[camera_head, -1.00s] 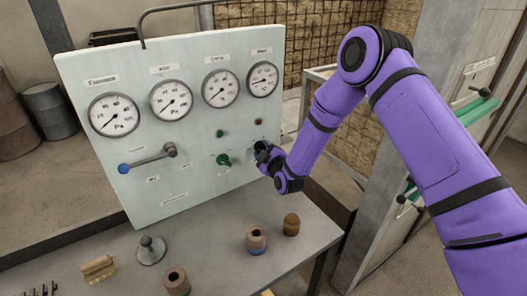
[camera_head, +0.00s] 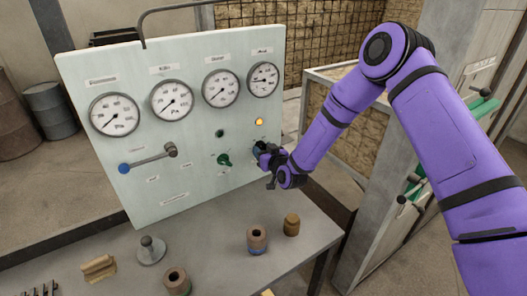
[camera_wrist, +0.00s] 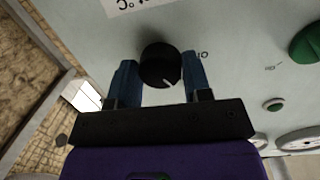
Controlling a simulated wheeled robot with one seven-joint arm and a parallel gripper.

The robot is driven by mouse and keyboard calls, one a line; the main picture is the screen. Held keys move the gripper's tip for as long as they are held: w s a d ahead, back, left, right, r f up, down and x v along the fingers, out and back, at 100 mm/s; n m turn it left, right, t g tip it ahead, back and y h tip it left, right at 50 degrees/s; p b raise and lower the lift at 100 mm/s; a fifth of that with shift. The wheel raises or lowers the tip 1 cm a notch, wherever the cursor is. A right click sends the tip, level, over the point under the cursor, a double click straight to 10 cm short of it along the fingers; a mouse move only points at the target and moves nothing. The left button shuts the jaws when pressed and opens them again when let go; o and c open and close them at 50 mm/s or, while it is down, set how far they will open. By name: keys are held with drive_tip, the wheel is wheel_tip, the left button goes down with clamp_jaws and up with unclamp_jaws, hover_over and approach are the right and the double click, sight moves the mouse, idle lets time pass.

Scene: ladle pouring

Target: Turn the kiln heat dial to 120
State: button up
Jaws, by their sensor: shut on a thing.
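A black round dial (camera_wrist: 160,66) sits on the pale panel (camera_wrist: 235,40) between the two blue fingers of my gripper (camera_wrist: 160,72). A white pointer mark shows on the dial's face in the wrist view, and part of a scale number is printed beside it. My gripper is shut on the dial. In the head view my gripper (camera_head: 260,153) is at the panel's lower right and mostly hides the dial. The orange lamp (camera_head: 259,121) above it is lit. The dial's full scale and setting cannot be read.
A green knob (camera_head: 224,160) is just left of my gripper. Small pots (camera_head: 257,240) stand on the grey bench (camera_head: 215,235) below. Green-handled valves (camera_head: 478,112) are at right.

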drive_tip(key=m, duration=0.5)
drive_tip(key=shift+d+g+y, duration=0.1)
drive_tip(key=shift+g+y, duration=0.3)
drive_tip(key=m+y, duration=0.1)
drive_tip(key=m, duration=0.4)
drive_tip(key=shift+m, duration=0.4)
drive_tip(key=o, duration=0.9)
drive_tip(key=shift+s+r+g, duration=0.1)
drive_tip(key=shift+g, duration=0.2)
drive_tip(key=v, duration=1)
drive_tip(key=shift+s+d, duration=0.15)
drive_tip(key=shift+s, duration=0.05)
